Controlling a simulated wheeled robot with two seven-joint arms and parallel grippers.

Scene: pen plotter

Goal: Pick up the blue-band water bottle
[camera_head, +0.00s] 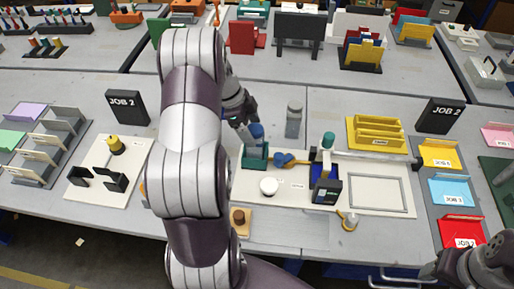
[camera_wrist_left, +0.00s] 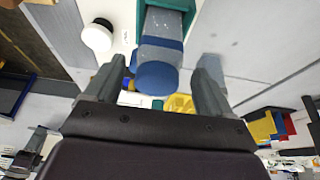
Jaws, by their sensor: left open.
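The blue-band water bottle (camera_wrist_left: 160,52) has a translucent grey body, a blue band and a blue end. In the wrist view it extends from a teal holder (camera_wrist_left: 176,5) into the space between my left gripper's fingers. My left gripper (camera_wrist_left: 163,66) is open, with one finger on each side of the bottle and gaps visible. In the head view the bottle's blue part (camera_head: 257,131) shows above the teal holder (camera_head: 254,163), just below my left gripper (camera_head: 244,112). My right gripper (camera_head: 440,270) is partly seen at the bottom right corner; its jaws are unclear.
A grey bottle (camera_head: 294,120) stands right of the blue one. The plotter board (camera_head: 405,202) carries a white round piece (camera_head: 269,187) and a dark box (camera_head: 326,190). A yellow rack (camera_head: 376,135) stands to the right. My left arm hides part of the table.

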